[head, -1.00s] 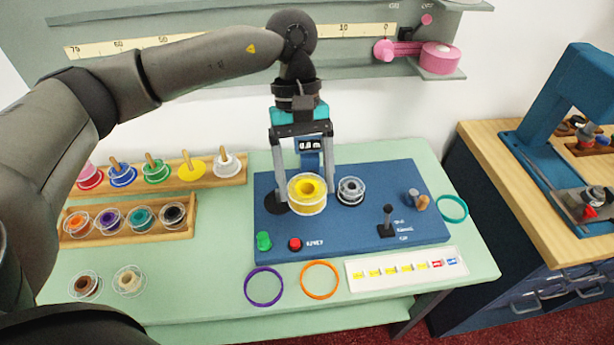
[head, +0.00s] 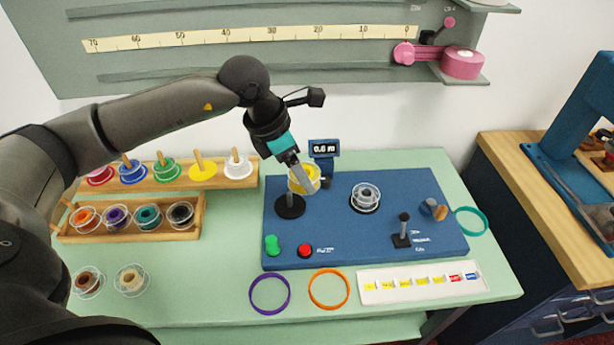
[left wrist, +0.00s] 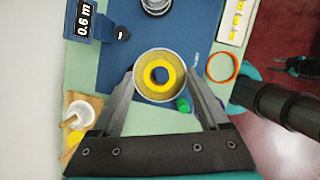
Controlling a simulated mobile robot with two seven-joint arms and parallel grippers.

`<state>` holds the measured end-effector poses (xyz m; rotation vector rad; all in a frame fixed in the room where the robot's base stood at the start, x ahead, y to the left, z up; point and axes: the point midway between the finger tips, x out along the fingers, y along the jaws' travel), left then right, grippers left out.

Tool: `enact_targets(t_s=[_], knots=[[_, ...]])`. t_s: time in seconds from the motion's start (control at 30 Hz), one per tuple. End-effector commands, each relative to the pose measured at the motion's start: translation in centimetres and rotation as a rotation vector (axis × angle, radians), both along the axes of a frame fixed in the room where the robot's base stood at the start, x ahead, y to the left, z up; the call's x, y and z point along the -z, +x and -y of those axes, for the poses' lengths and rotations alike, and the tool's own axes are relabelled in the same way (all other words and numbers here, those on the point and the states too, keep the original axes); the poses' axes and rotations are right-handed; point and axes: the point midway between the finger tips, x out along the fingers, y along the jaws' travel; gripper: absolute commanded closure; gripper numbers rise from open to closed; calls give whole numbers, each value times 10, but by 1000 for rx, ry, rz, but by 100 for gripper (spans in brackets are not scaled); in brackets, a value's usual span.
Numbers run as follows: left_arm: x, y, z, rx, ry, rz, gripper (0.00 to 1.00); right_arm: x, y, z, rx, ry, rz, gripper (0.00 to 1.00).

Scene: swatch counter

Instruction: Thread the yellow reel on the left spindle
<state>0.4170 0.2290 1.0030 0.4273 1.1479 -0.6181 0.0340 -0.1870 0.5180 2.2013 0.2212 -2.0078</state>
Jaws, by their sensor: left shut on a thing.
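The yellow reel (head: 304,179) is in my left gripper (head: 301,185), which is shut on it and tilted. The left wrist view shows the reel (left wrist: 160,75) between the two fingers, its centre hole open and empty. The reel is held above the blue panel, just above and slightly right of the left spindle's black round base (head: 290,207) in the head view. The reel is clear of the base; the top of the spindle is hard to make out.
A clear reel (head: 366,197) sits on the panel's right spindle. A display (head: 324,149) stands behind. A black lever (head: 402,236), a green button (head: 272,245) and a red button (head: 305,250) are in front. Racks of reels (head: 205,175) stand left.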

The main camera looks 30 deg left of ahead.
Motion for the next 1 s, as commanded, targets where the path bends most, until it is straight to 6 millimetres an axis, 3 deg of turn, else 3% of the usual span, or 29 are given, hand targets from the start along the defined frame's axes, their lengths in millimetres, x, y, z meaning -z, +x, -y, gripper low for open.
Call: enact_targets(t_s=[0.3, 0.5, 0.77, 1.0], knots=[[9, 15, -29, -471, -4, 14, 76, 11, 0, 0, -1, 0, 0, 50], [10, 20, -42, -660, -8, 21, 76, 15, 0, 0, -1, 0, 0, 50], [15, 21, -46, -722, -9, 24, 76, 18, 0, 0, -1, 0, 0, 50], [34, 21, -46, -720, -9, 21, 76, 32, 0, 0, -2, 0, 0, 50]])
